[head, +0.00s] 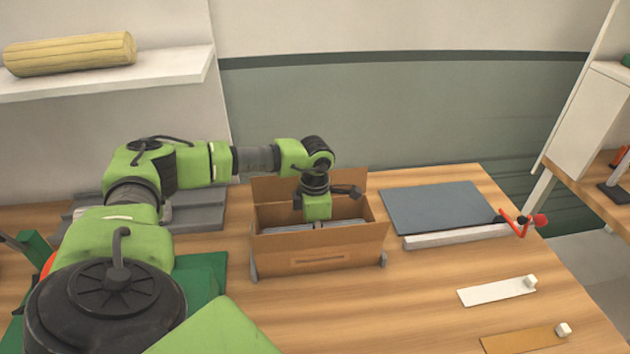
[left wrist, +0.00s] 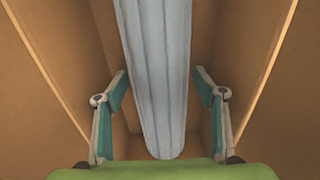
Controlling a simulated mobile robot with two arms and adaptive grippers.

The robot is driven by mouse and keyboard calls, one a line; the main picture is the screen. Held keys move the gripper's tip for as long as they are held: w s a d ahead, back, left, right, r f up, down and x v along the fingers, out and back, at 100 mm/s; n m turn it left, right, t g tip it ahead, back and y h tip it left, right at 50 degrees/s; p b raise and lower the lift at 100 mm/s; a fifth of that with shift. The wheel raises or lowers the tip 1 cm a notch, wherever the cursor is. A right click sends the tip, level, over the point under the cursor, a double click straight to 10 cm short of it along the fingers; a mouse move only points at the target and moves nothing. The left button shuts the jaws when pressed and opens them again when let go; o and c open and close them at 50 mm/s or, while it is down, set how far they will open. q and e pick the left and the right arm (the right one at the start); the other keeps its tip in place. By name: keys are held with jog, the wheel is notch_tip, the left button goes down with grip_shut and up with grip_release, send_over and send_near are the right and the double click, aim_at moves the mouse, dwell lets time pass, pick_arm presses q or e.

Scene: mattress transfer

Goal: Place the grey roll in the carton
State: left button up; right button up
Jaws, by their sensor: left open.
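The brown carton (head: 318,260) stands open on the wooden table, its flaps up. The grey roll (head: 280,229) lies lengthwise inside it, showing just below the rim. My left gripper (head: 318,224) reaches down into the carton over the middle of the roll; its fingertips are hidden in the head view. In the left wrist view the ribbed grey roll (left wrist: 155,110) runs between the two spread fingers of the left gripper (left wrist: 161,73), with a gap on each side. The carton walls (left wrist: 265,60) flank them. My right gripper is not in view.
A blue-grey sheet (head: 438,207) and a white bar (head: 455,237) lie right of the carton, with a red clamp-like tool (head: 518,222). White (head: 495,291) and tan (head: 522,340) strips lie nearer. A yellow roll (head: 70,54) rests on the shelf (head: 120,75). The table before the carton is clear.

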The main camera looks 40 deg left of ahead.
pick_arm(q)
jog(key=shift+r, duration=0.4)
notch_tip(320, 180, up, 12)
jog(key=shift+f+b, duration=0.25)
jog(key=shift+b, duration=0.9)
